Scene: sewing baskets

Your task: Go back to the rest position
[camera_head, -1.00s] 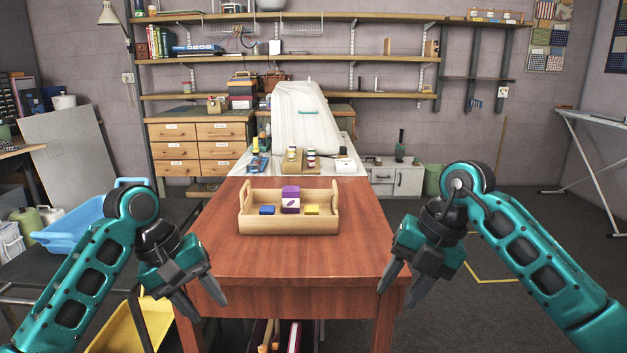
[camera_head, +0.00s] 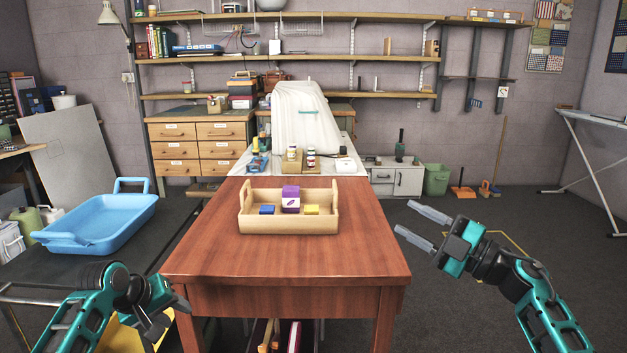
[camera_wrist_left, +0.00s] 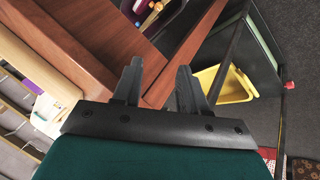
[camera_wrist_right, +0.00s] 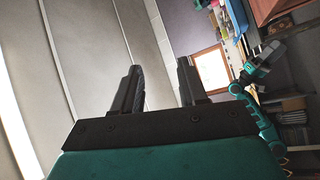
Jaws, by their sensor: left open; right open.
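My left gripper (camera_head: 167,317) is low at the left, beside the table's front left corner, open and empty. In the left wrist view its two fingers (camera_wrist_left: 157,88) stand apart with nothing between them. My right gripper (camera_head: 413,221) is off the table's right side, its fingers pointing left, open and empty. In the right wrist view its fingers (camera_wrist_right: 160,78) are apart with nothing between them.
The brown table (camera_head: 285,263) stands in the middle, its front bare. A blue tray (camera_head: 100,222) lies on a dark bench at the left. A yellow bin (camera_wrist_left: 228,83) is low near my left gripper. Open floor lies to the right.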

